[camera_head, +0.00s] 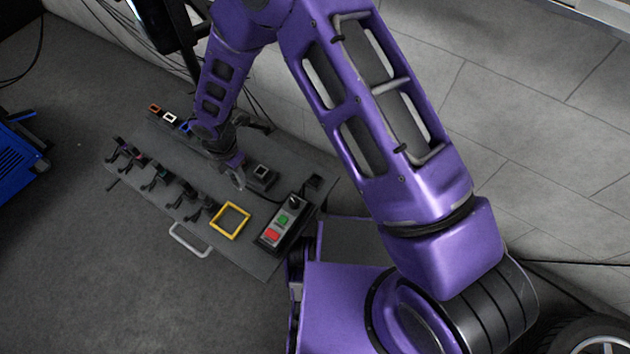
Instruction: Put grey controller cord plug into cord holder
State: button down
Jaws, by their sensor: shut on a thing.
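My gripper (237,178) is low over the dark board (150,140), pointing down. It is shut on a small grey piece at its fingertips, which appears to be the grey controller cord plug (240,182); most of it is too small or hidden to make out. The controller (282,223) is a grey box with a green and a red button and a black knob, on the board's right. A dark block with a pale square opening (262,173) stands just right of my gripper and may be the cord holder. I cannot tell whether the plug touches it.
Blocks with orange (155,109), white (170,118) and blue (186,127) openings line the board's back left. Several black clamps (157,178) stand along its front left. A yellow square frame (230,220) lies near the controller. A metal handle (189,240) is at the front edge.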

jog(key=shift+d, duration=0.1)
jog(key=shift+s+d+b, duration=0.15)
jog(key=shift+s+d, duration=0.9)
jog(key=shift+d, duration=0.9)
jog(key=shift+s+d+b, duration=0.2)
jog(key=shift+s+d, duration=0.8)
jog(key=shift+d, duration=0.9)
jog(key=shift+s+d+b, duration=0.15)
jog(key=shift+s+d, duration=0.9)
jog(key=shift+d, duration=0.9)
jog(key=w+d+p, duration=0.3)
jog(key=w+p, duration=0.1)
jog(key=w, duration=0.3)
jog(key=w+d+p, duration=0.4)
jog(key=w, duration=0.3)
jog(key=shift+f+b, duration=0.85)
jog(key=shift+b, duration=0.15)
jog(key=shift+f+b, duration=0.2)
jog(key=shift+b, duration=0.1)
